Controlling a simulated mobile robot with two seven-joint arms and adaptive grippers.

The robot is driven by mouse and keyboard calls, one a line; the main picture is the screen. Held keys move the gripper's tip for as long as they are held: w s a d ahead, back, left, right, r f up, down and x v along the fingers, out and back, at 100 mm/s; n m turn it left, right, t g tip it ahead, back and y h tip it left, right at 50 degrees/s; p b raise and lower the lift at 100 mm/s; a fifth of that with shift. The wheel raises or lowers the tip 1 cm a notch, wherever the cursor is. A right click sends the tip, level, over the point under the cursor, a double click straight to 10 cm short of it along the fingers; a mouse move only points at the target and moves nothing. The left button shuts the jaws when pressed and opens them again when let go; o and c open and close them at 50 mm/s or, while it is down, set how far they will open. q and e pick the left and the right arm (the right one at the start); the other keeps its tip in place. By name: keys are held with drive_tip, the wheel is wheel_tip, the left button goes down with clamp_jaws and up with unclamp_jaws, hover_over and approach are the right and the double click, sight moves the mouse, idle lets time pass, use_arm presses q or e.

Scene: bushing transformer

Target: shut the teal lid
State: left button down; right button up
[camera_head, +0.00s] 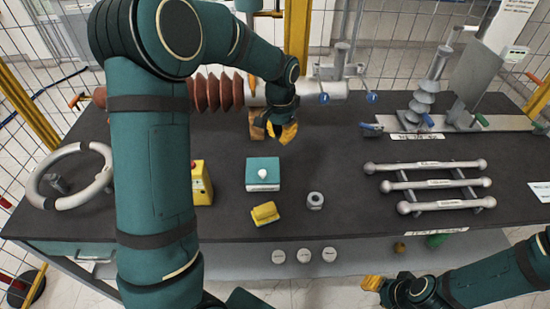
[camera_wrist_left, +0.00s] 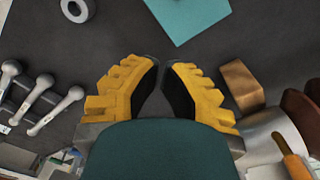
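The teal lid (camera_head: 264,164) is on a small box on the dark table, with a round white knob and a pale labelled strip along its front. It looks flat from above; whether it is fully down cannot be told. Part of a flat teal surface shows at the top of the left wrist view (camera_wrist_left: 190,12). My left gripper (camera_head: 285,134) is above the table behind the lid, apart from it. Its yellow fingers (camera_wrist_left: 161,63) are apart with nothing between them. My right gripper (camera_head: 372,283) is low at the front, beyond the table's front edge; its fingers are unclear.
A yellow block (camera_head: 265,213) and a grey nut (camera_head: 315,200) lie in front of the lid. A yellow box (camera_head: 201,184) stands left. A ribbed brown bushing (camera_head: 216,93) lies behind. A rack of grey bars (camera_head: 430,184) is right.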

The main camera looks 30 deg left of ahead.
sight(274, 171)
use_arm(q)
drive_tip(key=f+t, duration=0.1)
drive_tip(key=f, duration=0.2)
drive_tip(key=f+t+b, duration=0.1)
drive_tip(key=f, duration=0.2)
drive_tip(key=f+t+b, duration=0.1)
drive_tip(key=f, duration=0.2)
drive_tip(key=shift+w+f+t+h, duration=0.2)
drive_tip(key=shift+t+h, duration=0.1)
drive_tip(key=shift+t, duration=0.1)
drive_tip(key=s, duration=0.1)
drive_tip(key=s+a, duration=0.1)
drive_tip(key=s, duration=0.1)
drive_tip(key=shift+s, duration=0.15)
drive_tip(key=shift+s+f, duration=0.15)
drive_tip(key=shift+s, duration=0.1)
drive_tip(key=shift+s+f, duration=0.1)
drive_tip(key=shift+s, duration=0.05)
